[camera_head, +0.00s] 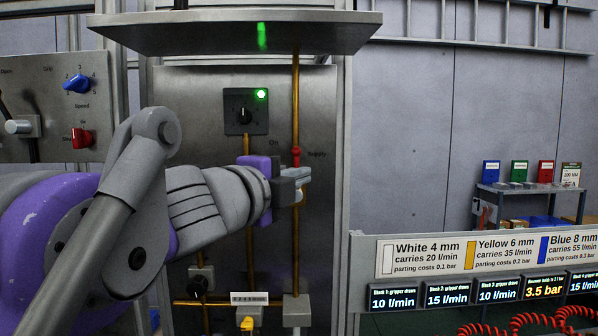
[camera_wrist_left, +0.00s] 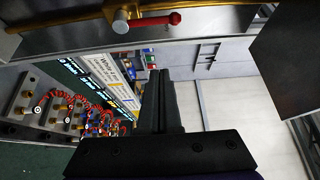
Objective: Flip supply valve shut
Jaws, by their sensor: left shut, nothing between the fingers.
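The supply valve's red handle (camera_head: 296,156) shows on a vertical copper pipe, left of the word "Supply". It points up, roughly in line with the pipe. My left gripper (camera_head: 304,177) is just below the handle in the head view and hides the pipe and valve body behind it. In the left wrist view the red handle (camera_wrist_left: 160,20) lies along the pipe, beside a grey round valve body (camera_wrist_left: 121,20). There my left gripper (camera_wrist_left: 160,73) is shut and empty, with a visible gap between its fingertips and the handle. My right gripper is not in view.
A black dial (camera_head: 244,112) with a lit green lamp (camera_head: 261,93) sits up left of the valve. A metal shelf (camera_head: 235,33) overhangs the panel. A sign board (camera_head: 365,245) with hose labels and displays stands at the lower right. Open space lies right of the frame post.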

